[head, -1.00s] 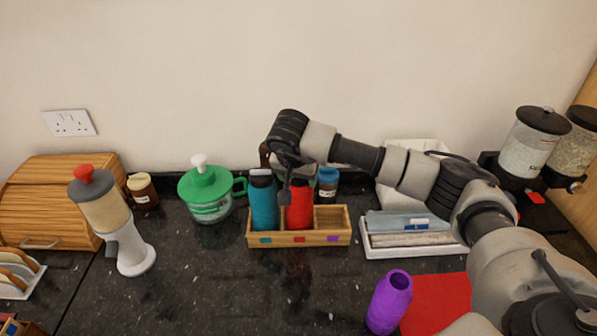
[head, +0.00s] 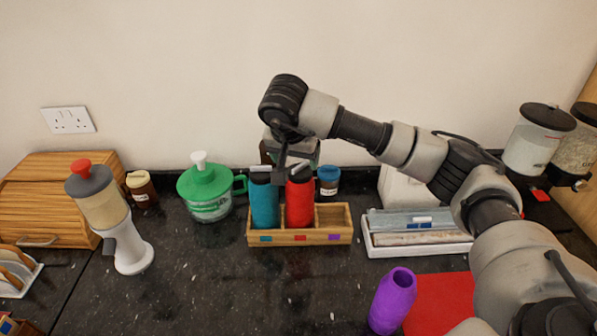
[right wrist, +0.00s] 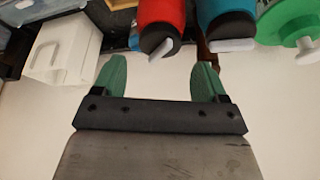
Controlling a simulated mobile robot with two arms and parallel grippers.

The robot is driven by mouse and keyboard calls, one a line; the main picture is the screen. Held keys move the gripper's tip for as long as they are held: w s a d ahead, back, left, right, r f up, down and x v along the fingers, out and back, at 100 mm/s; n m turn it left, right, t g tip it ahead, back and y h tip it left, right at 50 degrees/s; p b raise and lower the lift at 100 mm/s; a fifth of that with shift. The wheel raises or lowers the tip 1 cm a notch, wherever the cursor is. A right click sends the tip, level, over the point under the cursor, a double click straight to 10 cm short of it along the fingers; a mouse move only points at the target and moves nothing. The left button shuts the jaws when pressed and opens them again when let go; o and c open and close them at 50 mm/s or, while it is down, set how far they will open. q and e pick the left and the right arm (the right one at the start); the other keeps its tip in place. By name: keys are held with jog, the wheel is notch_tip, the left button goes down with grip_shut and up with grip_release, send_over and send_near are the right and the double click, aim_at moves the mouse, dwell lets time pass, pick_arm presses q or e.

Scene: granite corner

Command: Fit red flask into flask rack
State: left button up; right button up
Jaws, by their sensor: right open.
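The red flask (head: 299,203) stands upright in the middle compartment of the wooden flask rack (head: 292,238), behind the red label. A teal flask (head: 264,206) stands in the left compartment. The right compartment, marked purple, is empty. A purple flask (head: 392,301) stands on the counter at the front. My right gripper (head: 292,166) is above the red flask's cap and partly hidden by its own arm. In the right wrist view its green fingers (right wrist: 150,78) are apart with nothing between them, and the red flask (right wrist: 160,14) lies beyond the tips. My left gripper is not in view.
A white tray (head: 415,250) with packets lies right of the rack. A red mat (head: 437,302) lies at the front right. A green-lidded jar (head: 206,192) and a white dispenser (head: 118,232) stand left. Dark counter in front of the rack is clear.

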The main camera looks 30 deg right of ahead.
jog(key=b+v, duration=0.1)
jog(key=v, duration=0.4)
jog(key=shift+r, duration=0.2)
dwell(0.3)
